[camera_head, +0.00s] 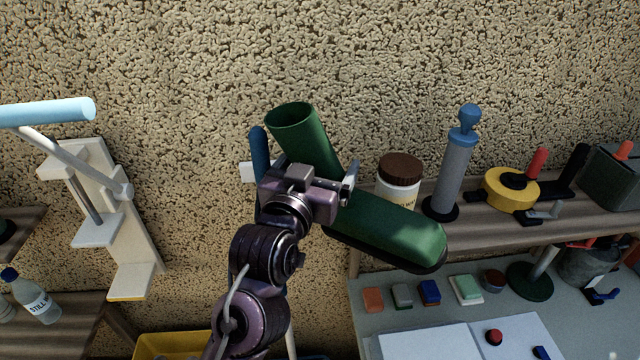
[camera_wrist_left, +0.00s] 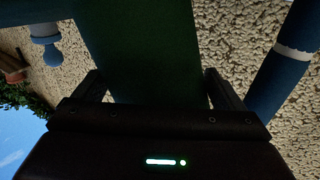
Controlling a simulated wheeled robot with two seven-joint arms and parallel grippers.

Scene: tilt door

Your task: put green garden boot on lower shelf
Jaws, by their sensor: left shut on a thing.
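A green garden boot (camera_head: 390,230) is held in the air, tilted, its open top (camera_head: 292,115) to the upper left and its dark-soled foot to the lower right. My left gripper (camera_head: 318,174) is shut on the boot's shaft. In the left wrist view the dark green shaft (camera_wrist_left: 155,50) fills the space between the fingers (camera_wrist_left: 158,92). At the left, one wooden shelf (camera_head: 30,222) shows above another wooden surface (camera_head: 75,318); I cannot tell for sure which is the lower shelf. My right gripper is not in view.
A wooden shelf (camera_head: 475,232) at right bears a brown-lidded jar (camera_head: 399,175), a grey pump (camera_head: 455,165) and a yellow tape measure (camera_head: 508,188). The boot's foot overlaps its left end. A yellow bin (camera_head: 170,345) is below.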

